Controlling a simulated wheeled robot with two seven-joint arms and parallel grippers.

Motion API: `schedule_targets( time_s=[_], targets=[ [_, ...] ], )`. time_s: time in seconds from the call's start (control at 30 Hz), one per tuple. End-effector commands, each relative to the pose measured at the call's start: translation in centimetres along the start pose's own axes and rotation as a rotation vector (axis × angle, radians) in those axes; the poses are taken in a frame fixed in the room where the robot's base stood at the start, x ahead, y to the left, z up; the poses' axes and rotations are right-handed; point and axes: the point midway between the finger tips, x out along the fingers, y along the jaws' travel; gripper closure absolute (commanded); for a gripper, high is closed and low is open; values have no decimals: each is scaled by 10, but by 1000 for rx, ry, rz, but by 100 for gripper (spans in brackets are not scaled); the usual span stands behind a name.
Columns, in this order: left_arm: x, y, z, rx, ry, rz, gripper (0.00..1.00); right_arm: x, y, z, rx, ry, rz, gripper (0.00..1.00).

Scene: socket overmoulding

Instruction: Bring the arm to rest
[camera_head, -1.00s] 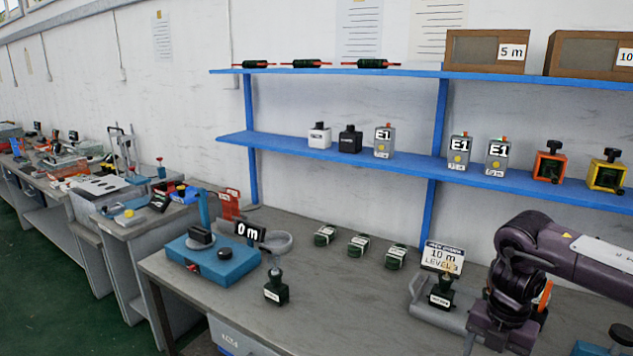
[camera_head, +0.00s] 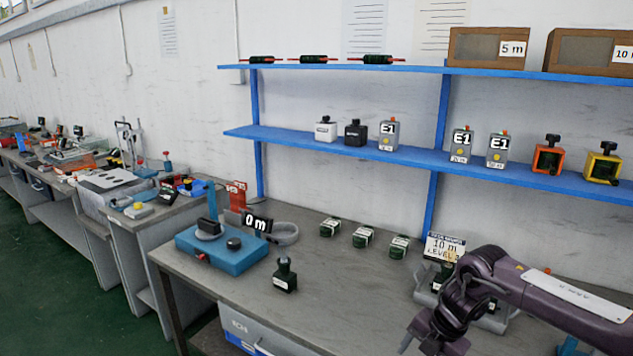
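My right arm comes in from the right, dark purple, over the right front part of the grey workbench (camera_head: 330,300). Its wrist bends down and my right gripper (camera_head: 420,345) is at the bottom edge of the picture, partly cut off. Its fingers are too hidden to tell whether they are open or shut, and I see nothing held. The arm partly covers a grey fixture (camera_head: 424,297) with a dark part in it, beside a "10 m LEVEL 3" sign (camera_head: 445,247). My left gripper is not in view.
A blue device (camera_head: 222,250) with a "0 m" display and a dark bottle-like part (camera_head: 285,275) stand at the left of the bench. Several green blocks (camera_head: 362,237) lie behind. A blue shelf (camera_head: 420,158) holds testers and coloured fixtures. The bench middle is clear.

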Motion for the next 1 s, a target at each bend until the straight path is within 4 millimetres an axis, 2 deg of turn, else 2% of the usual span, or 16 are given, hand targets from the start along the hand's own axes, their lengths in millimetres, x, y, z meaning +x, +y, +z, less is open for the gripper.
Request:
schedule_targets(
  time_s=[0.03,0.2,0.3,0.37,0.47,0.57,0.67,0.77,0.8,0.97,1.0],
  targets=[
    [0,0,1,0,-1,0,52,20,9,-9,19,26,32,32],
    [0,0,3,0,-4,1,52,88,47,-41,157,123,198,32],
    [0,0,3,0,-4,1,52,132,60,-58,301,181,297,32],
    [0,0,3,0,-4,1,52,158,62,-65,404,210,347,32],
    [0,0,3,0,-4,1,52,203,51,-75,603,244,412,32],
    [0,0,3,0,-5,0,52,252,21,-83,831,256,447,32],
    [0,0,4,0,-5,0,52,302,-31,-93,1078,237,449,32],
    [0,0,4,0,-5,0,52,345,-92,-107,1301,191,427,32],
    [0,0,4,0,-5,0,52,359,-118,-113,1380,166,412,32],
    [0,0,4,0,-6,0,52,404,-226,-152,1659,53,329,32],
    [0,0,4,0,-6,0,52,412,-254,-164,1719,20,303,32]
  ],
)
